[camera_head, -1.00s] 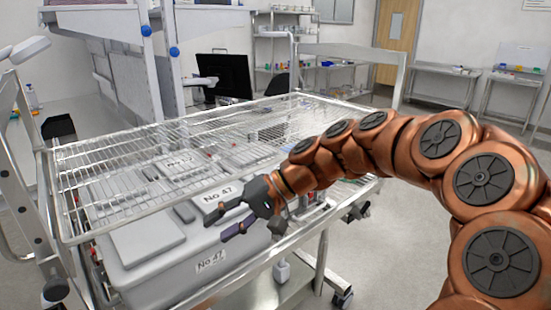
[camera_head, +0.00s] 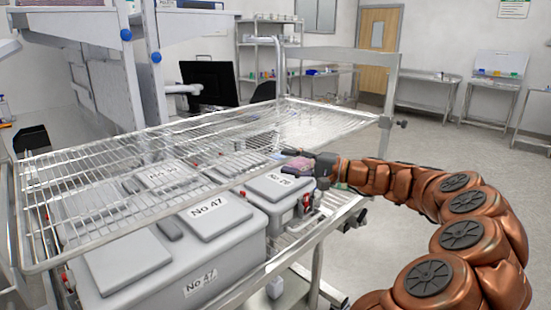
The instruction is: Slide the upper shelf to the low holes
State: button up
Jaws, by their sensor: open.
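The upper shelf (camera_head: 60,258) is a wire rack that spans the cart above several grey boxes. It looks roughly level, with its right end close to the right end frame (camera_head: 390,85). My gripper (camera_head: 298,160) is open at the shelf's front edge, towards the right end. Its fingers point left and partly overlap the rail in view; I cannot tell whether they touch it. The low holes are not clearly visible.
A grey box marked No 47 (camera_head: 150,262) and a smaller lidded box (camera_head: 275,187) sit below the shelf. A monitor (camera_head: 210,82) and a partition are behind.

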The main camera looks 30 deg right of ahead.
aim_at(276, 157)
jog(key=shift+p+x, duration=0.35)
jog(key=shift+x, duration=1.75)
grip_shut()
